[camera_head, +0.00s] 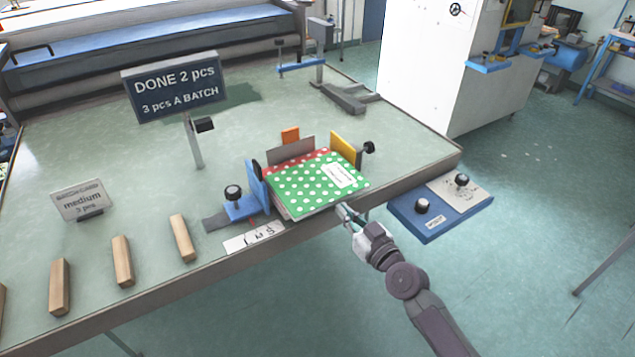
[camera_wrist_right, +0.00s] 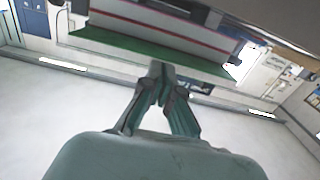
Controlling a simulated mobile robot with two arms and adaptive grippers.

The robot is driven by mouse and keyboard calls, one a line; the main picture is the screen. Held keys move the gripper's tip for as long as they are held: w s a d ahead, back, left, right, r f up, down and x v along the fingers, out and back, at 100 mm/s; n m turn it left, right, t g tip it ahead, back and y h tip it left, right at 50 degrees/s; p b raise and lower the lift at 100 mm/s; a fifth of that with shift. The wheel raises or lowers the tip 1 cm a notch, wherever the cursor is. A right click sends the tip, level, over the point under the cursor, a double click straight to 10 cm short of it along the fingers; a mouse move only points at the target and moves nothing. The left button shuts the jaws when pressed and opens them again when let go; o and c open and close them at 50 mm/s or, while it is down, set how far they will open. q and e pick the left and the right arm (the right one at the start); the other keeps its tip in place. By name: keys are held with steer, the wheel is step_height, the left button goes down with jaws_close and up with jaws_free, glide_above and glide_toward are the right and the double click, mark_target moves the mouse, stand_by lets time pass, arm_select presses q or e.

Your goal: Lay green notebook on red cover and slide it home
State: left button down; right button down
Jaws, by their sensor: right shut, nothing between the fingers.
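The green notebook (camera_head: 303,191) with white dots and a white label lies flat in a small fixture at the table's front edge. A strip of the red dotted cover (camera_head: 291,165) shows along its back edge; the rest is hidden under the notebook. My right gripper (camera_head: 342,208) is shut and empty, just in front of the notebook's front right corner; I cannot tell whether it touches. In the right wrist view the closed fingertips (camera_wrist_right: 160,75) point at a pale edge with red lines and a green band. My left gripper is not in view.
The fixture has a blue stop (camera_head: 257,186) at left, a yellow stop (camera_head: 346,148) at right and a grey back plate (camera_head: 291,149). A blue control box (camera_head: 425,222) juts from the table edge at right. Wooden blocks (camera_head: 183,238) and a sign (camera_head: 172,90) stand left.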

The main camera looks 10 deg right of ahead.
mark_target(336, 202)
steer(key=shift+b+x, duration=0.65)
steer(key=shift+x, duration=2.6)
steer(key=shift+p+v, duration=0.6)
steer(key=shift+v, duration=2.45)
steer(key=s+d+f+m+g+h+b, duration=0.15)
steer(key=s+f, duration=0.35)
steer(key=f, duration=0.6)
steer(key=s+d+f+g+h, duration=0.1)
steer(key=s+d+f+g, duration=0.2)
steer(key=f, duration=0.9)
steer(key=s+f+g+h, duration=0.25)
steer(key=s+f, duration=0.35)
steer(key=f, duration=0.5)
steer(key=s+f+g, duration=0.3)
steer(key=s+f, duration=0.4)
steer(key=s, duration=0.5)
steer(key=s+d+f+g+b, duration=0.1)
steer(key=s+f+g, duration=0.2)
steer(key=s+f, duration=0.4)
steer(key=s+d+f+g+h+b, duration=0.1)
steer(key=s+f+g, duration=0.2)
steer(key=s, duration=1.5)
step_height(336, 202, down, 5)
steer(key=shift+r, duration=0.2)
